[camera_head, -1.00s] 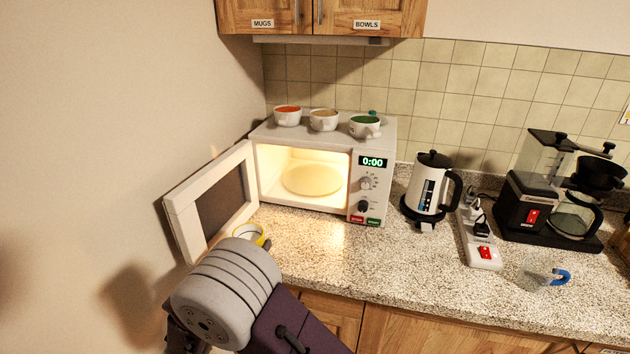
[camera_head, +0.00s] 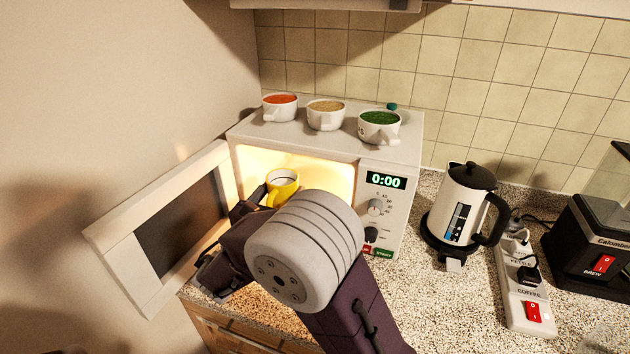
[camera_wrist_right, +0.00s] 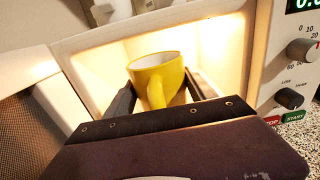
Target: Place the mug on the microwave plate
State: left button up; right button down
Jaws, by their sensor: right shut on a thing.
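The yellow mug (camera_head: 283,187), white inside, is at the lit opening of the microwave (camera_head: 385,218), and it also shows in the right wrist view (camera_wrist_right: 158,80). My right gripper (camera_head: 268,194) is shut on the mug, with one finger on each side in the wrist view (camera_wrist_right: 160,92). The mug is upright or nearly so, its handle facing the gripper. The microwave door (camera_head: 175,225) stands open to the left. The microwave plate is hidden behind the mug and my arm. My left gripper is not in view.
Several bowls stand on top of the microwave, among them a green-filled one (camera_head: 380,125) at its front right. A kettle (camera_head: 462,208), a power strip (camera_head: 525,290) and a black coffee maker (camera_head: 595,240) stand to the right. The open door and the control panel flank the opening.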

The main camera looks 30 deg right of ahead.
jog(key=shift+w+d+r, duration=0.15)
jog(key=shift+w+d, duration=0.1)
jog(key=shift+d, duration=0.1)
jog(key=p+x, duration=0.2)
jog(key=x, duration=1.6)
jog(key=shift+w+d+f, duration=0.1)
jog(key=shift+f, duration=1.6)
jog(key=shift+w+f, duration=0.1)
jog(key=shift+f, duration=1.55)
jog(key=shift+w+d+f, duration=0.1)
jog(key=shift+w+f, duration=0.05)
jog(key=shift+f, duration=0.15)
jog(key=shift+f+b, duration=0.1)
jog(key=shift+b, duration=0.3)
jog(key=shift+c, duration=1.5)
grip_release()
